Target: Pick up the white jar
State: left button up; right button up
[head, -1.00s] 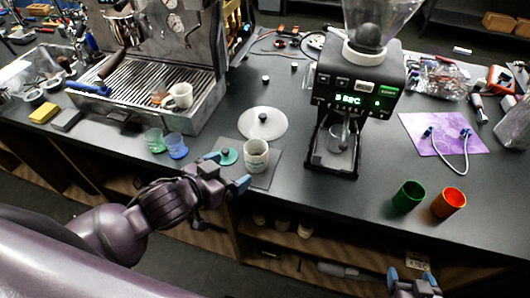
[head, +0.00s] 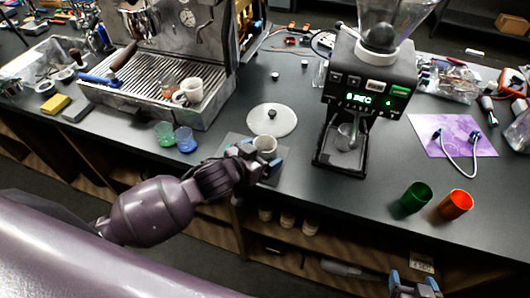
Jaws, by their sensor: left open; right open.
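The white jar (head: 265,145) stands upright on a dark square mat (head: 232,141) near the counter's front edge, in the middle of the head view. My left gripper (head: 262,160) is open at the jar, with its blue-tipped fingers at the jar's near side. The gripper hides the lower part of the jar, and I cannot tell whether the fingers touch it. My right gripper (head: 414,284) is open and empty at the bottom right, below the counter edge.
A round pale lid (head: 284,124) lies just behind the jar. The grinder (head: 362,95) stands to the right, and the espresso machine (head: 150,95) to the left. Green (head: 416,197) and orange cups (head: 455,204) are at right.

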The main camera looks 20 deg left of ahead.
pick_arm(q)
jog(key=shift+w+d+f, duration=0.1)
jog(key=shift+w, duration=0.15)
jog(key=c, duration=0.9)
jog(key=shift+c, duration=1.1)
